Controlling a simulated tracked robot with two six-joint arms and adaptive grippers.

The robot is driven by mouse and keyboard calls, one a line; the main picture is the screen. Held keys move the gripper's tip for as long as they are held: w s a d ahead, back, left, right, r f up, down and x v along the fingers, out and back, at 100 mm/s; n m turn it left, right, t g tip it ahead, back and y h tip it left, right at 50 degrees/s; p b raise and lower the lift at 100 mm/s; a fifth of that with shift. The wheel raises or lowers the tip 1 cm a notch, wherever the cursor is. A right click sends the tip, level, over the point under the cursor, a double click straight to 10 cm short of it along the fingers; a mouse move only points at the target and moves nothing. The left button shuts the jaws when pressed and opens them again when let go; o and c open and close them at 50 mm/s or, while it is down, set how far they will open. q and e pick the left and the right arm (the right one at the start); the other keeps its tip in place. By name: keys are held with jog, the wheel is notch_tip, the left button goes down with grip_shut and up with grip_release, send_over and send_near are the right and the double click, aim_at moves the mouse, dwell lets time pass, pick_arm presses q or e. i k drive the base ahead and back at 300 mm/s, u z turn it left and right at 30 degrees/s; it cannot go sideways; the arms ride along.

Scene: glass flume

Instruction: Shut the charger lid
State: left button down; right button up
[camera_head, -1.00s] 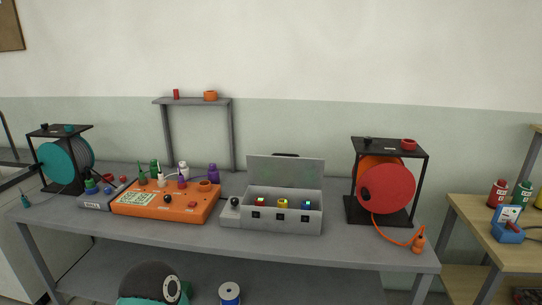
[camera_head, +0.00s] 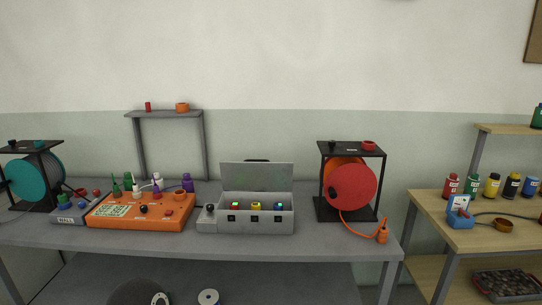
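The charger (camera_head: 262,218) is a grey box on the grey bench, right of the orange unit. Its lid (camera_head: 257,176) stands up, open, at the back of the box, with a dark handle at its top edge. Inside sit a red item (camera_head: 235,205) with a green top, a yellow item (camera_head: 256,206) and a blue item (camera_head: 279,206). A black knob (camera_head: 210,208) is on a low block at the box's left side. Neither of my grippers shows in the view.
The orange unit (camera_head: 120,220) with small bottles behind it stands left of the charger. A red reel in a black frame (camera_head: 352,185) stands right, its orange cable hanging forward. A small grey shelf (camera_head: 165,114) rises behind. A wooden side table (camera_head: 480,237) holds several bottles.

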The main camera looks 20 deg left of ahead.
aim_at(259, 175)
jog(key=i, duration=0.85)
jog(key=u, duration=0.05)
